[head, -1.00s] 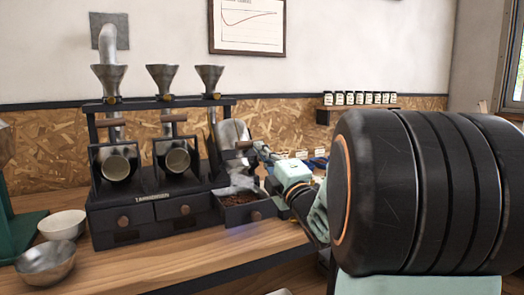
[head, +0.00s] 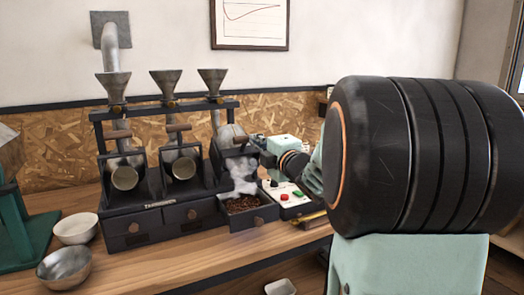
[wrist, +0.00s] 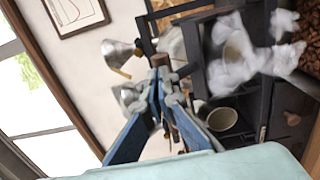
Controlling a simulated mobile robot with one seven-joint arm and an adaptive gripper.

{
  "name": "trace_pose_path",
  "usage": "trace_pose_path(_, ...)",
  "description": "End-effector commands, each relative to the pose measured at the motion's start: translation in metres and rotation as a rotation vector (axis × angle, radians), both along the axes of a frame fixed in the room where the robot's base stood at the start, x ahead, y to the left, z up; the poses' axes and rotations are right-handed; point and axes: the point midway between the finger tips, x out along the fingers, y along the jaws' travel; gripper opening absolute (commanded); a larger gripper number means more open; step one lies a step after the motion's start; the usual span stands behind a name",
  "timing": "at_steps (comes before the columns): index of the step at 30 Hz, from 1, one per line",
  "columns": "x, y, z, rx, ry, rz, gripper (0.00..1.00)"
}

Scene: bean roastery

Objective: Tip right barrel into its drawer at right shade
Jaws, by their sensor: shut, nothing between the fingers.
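The roaster's right barrel (head: 228,133) is a metal cylinder under the right funnel, its mouth hidden by pale smoke. Its brown handle (head: 240,139) is in front. Below, the right drawer (head: 236,221) is pulled out and holds brown beans (head: 243,203). In the head view my gripper (head: 256,141) is beside the right barrel's handle, its tips small and partly hidden. In the wrist view my gripper (wrist: 163,84) is shut with nothing between its blue-padded fingers. A brown handle end (wrist: 159,60) shows just beyond the tips; I cannot tell whether they touch.
The left barrel (head: 125,177) and middle barrel (head: 184,168) hang with open mouths forward, above shut drawers. A panel with red and green buttons (head: 289,195) stands right of the open drawer. Two bowls (head: 75,228) sit at the left.

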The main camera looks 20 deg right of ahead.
Motion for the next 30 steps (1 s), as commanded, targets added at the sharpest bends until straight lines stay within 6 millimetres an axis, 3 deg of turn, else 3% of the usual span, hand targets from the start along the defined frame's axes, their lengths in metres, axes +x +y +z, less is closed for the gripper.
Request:
trace_pose_path(1,0.004,0.001,0.012,-0.002,0.022,0.002,0.00)
trace_pose_path(9,0.025,0.001,0.027,-0.005,0.135,0.002,0.00)
trace_pose_path(30,0.082,0.004,0.046,-0.012,0.403,0.002,0.00)
